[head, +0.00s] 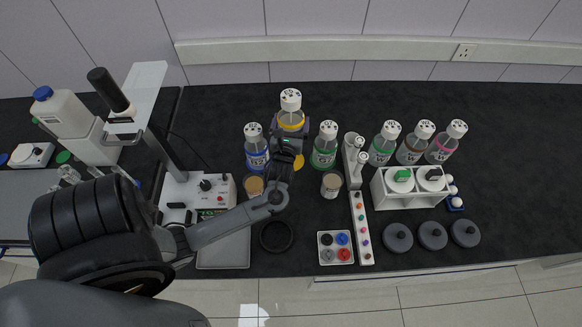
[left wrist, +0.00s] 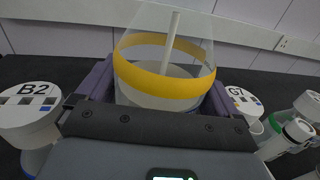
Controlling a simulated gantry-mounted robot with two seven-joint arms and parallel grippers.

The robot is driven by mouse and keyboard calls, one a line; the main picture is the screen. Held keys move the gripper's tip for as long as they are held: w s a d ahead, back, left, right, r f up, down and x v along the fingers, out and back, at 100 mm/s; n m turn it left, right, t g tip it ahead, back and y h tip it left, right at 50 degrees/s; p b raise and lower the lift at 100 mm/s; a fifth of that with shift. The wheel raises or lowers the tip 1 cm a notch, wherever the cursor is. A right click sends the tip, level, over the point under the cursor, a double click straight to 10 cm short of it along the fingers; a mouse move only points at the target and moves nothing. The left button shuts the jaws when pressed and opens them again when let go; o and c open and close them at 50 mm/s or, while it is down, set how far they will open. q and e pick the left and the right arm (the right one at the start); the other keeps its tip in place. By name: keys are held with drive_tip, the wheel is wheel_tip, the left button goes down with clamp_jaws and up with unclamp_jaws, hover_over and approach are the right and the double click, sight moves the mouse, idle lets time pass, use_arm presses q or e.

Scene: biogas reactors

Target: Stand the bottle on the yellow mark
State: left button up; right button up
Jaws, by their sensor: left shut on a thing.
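The bottle with a yellow band (head: 291,119) and a white cap stands upright between the fingers of my left gripper (head: 289,127). In the left wrist view the purple fingers lie on both sides of the bottle (left wrist: 165,75), shut on it. Its base is hidden in both views, so I cannot tell whether it touches the bench. The yellow mark (head: 298,162) is a flat disc on the black bench, nearer than the bottle and partly covered by my left arm. My right gripper is not in view.
A blue-banded bottle (head: 256,155) stands left of the mark and a green-banded bottle (head: 324,152) right of it. Two jars (head: 253,186) (head: 331,185) stand in front. More bottles and a white rack (head: 405,201) are further right. A stand (head: 165,150) is at left.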

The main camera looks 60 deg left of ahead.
use_arm(q)
wheel_tip(320, 180, down, 4)
drive_tip(key=b, duration=0.2)
drive_tip(key=shift+b, duration=0.4)
drive_tip(key=shift+f+b, duration=1.2)
drive_tip(key=shift+f, duration=3.7)
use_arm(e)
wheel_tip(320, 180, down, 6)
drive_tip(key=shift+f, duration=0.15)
use_arm(q)
drive_tip(key=shift+f, duration=0.1)
drive_tip(key=o, duration=1.3)
drive_tip(key=shift+f, duration=0.1)
